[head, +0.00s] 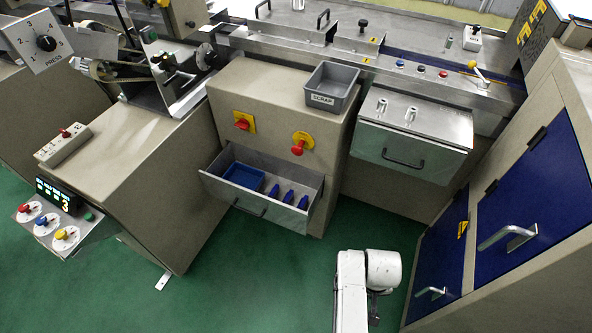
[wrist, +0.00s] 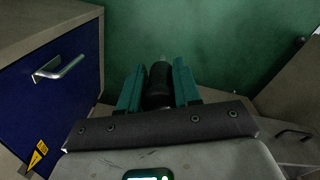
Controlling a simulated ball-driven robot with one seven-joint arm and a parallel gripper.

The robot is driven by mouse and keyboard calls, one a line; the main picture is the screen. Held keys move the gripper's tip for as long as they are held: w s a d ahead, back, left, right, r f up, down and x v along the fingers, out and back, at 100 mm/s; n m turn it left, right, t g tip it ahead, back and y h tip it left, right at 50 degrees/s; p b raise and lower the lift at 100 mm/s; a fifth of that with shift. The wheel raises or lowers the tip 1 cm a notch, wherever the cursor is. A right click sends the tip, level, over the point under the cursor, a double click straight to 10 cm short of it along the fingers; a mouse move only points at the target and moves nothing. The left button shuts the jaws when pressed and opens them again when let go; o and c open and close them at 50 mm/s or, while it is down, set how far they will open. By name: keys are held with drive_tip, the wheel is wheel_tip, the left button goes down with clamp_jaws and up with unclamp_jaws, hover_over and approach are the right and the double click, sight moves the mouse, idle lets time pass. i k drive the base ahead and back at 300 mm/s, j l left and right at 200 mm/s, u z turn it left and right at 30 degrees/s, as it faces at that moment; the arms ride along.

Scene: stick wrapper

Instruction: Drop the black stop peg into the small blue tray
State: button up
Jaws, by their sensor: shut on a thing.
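My gripper (wrist: 158,85) shows in the wrist view with its teal fingers closed around the black stop peg (wrist: 157,80). The peg has a dark body and a small pale tip pointing away from me. The small blue tray (head: 243,175) lies at the left in an open grey drawer (head: 262,193) in the head view. The tray is apart from my gripper and does not show in the wrist view. The gripper's fingers do not show in the head view, where only my white arm is seen at the bottom.
A grey scrap bin (head: 331,88) stands above the drawer. Blue cabinet doors (head: 535,195) with handles stand at the right. Green floor (head: 270,275) is clear in front of the drawer.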

sight(249, 184)
drive_tip(key=i+j+z, duration=0.15)
drive_tip(key=j, duration=0.15)
drive_tip(key=i+j+z, duration=0.2)
drive_tip(key=j, duration=0.15)
drive_tip(key=j+z, duration=0.15)
drive_tip(key=j, duration=0.2)
drive_tip(key=i+j+z, duration=0.2)
drive_tip(key=j, duration=0.2)
drive_tip(key=k, duration=0.05)
